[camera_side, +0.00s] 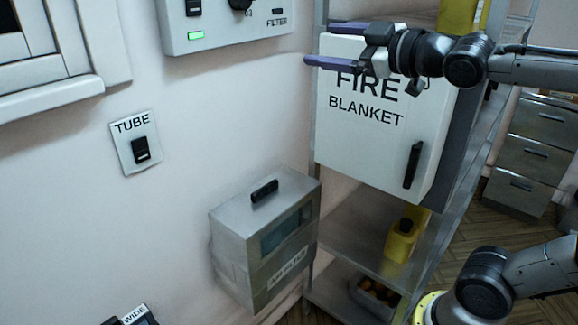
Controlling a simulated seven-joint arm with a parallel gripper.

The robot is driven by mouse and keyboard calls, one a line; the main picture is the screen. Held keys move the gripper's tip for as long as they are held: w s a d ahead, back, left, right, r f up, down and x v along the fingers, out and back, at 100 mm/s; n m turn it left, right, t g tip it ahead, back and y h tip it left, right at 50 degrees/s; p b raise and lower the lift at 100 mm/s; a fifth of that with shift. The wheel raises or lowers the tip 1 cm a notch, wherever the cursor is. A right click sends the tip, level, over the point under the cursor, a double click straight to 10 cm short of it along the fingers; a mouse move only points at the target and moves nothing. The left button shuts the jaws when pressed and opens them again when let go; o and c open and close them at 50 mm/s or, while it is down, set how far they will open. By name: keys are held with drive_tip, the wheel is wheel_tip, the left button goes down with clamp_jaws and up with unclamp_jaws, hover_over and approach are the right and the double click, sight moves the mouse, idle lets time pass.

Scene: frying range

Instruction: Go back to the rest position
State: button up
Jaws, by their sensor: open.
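My gripper (320,45) is at the upper middle of the side view, in front of the white fire blanket cabinet (372,140). Its two purple-grey fingers point left and stand apart, with nothing seen between them. The fingers cover part of the cabinet's upper left area and the top of its "FIRE" lettering. I cannot tell whether they touch the cabinet. The cabinet door looks shut, with a black handle (413,165) at its right side.
A grey air filter box (235,235) is on the wall below. A filter panel (225,38) and a tube switch (141,150) are to the left. A metal shelf (350,225) holds a yellow can (400,243). Drawers (530,150) stand at the right.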

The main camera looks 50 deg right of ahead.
drive_tip(key=s+a+f+m+g, duration=0.1)
drive_tip(key=s+f+m+g, duration=0.2)
drive_tip(key=s+f, duration=0.6)
drive_tip(key=s+a+f+m+g+y, duration=0.1)
drive_tip(key=s+f+m+g, duration=0.2)
drive_tip(key=s+f+g, duration=0.5)
wheel_tip(320, 180, down, 7)
drive_tip(key=shift+s+r+g, duration=0.1)
drive_tip(key=shift+s+g, duration=0.2)
drive_tip(key=shift+s, duration=0.6)
